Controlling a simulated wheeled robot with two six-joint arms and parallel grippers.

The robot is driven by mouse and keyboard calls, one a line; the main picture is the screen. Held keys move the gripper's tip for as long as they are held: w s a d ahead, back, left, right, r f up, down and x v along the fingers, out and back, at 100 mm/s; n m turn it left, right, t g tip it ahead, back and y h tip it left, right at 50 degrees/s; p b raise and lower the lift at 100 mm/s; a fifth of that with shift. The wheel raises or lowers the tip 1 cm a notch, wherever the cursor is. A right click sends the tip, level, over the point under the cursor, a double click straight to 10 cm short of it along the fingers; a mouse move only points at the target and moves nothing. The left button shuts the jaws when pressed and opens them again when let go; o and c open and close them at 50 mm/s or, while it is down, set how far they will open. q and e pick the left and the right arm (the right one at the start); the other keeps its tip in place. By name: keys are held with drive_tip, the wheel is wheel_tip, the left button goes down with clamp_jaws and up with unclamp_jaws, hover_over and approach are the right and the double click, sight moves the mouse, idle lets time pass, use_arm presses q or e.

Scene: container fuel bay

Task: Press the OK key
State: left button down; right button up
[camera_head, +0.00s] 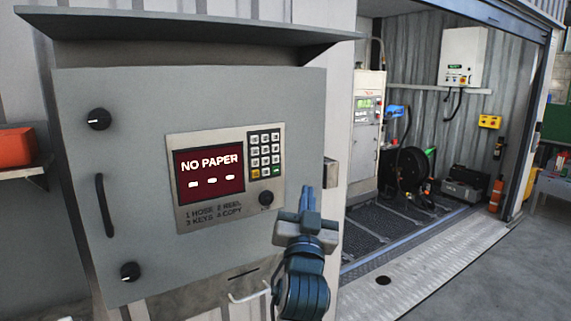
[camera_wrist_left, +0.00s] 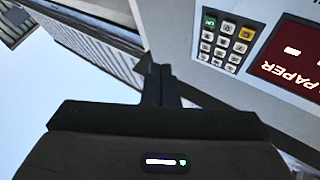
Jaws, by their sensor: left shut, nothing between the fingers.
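The keypad (camera_head: 264,154) is on the grey cabinet's front panel, right of the screen. Its green key (camera_head: 277,171), which looks like the OK key, is at the bottom right. In the left wrist view the picture is turned, and the green key (camera_wrist_left: 209,21) is at the keypad's upper left corner. A yellow key (camera_head: 254,174) is in the same row. My left gripper (camera_head: 307,194) is shut and empty, below and right of the keypad in the head view. Its fingers (camera_wrist_left: 158,82) also show in the left wrist view, apart from the keys. My right gripper is out of view.
The red screen (camera_head: 209,171) reads "NO PAPER". A round black knob (camera_head: 266,198) lies below the keypad, close to my gripper. The cabinet (camera_head: 90,200) has a black handle and a hood above. To the right, an open container bay holds a pump and a hose reel.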

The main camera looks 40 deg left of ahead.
sight(276, 170)
use_arm(q)
drive_tip(key=shift+s+d+r, duration=0.1)
drive_tip(key=shift+s+r, duration=0.2)
drive_tip(key=shift+r, duration=0.45)
drive_tip(key=shift+w+a+b, duration=0.35)
drive_tip(key=shift+w+a, duration=0.25)
drive_tip(key=shift+a, duration=0.75)
drive_tip(key=shift+w+a+b, duration=0.35)
drive_tip(key=shift+w+a, duration=0.2)
drive_tip(key=shift+a, duration=0.85)
drive_tip(key=shift+w+a+b, duration=0.35)
drive_tip(key=shift+w+a, duration=0.25)
drive_tip(key=shift+a, duration=0.75)
drive_tip(key=shift+a, duration=0.15)
drive_tip(key=shift+w+a, duration=0.15)
drive_tip(key=shift+a, duration=0.1)
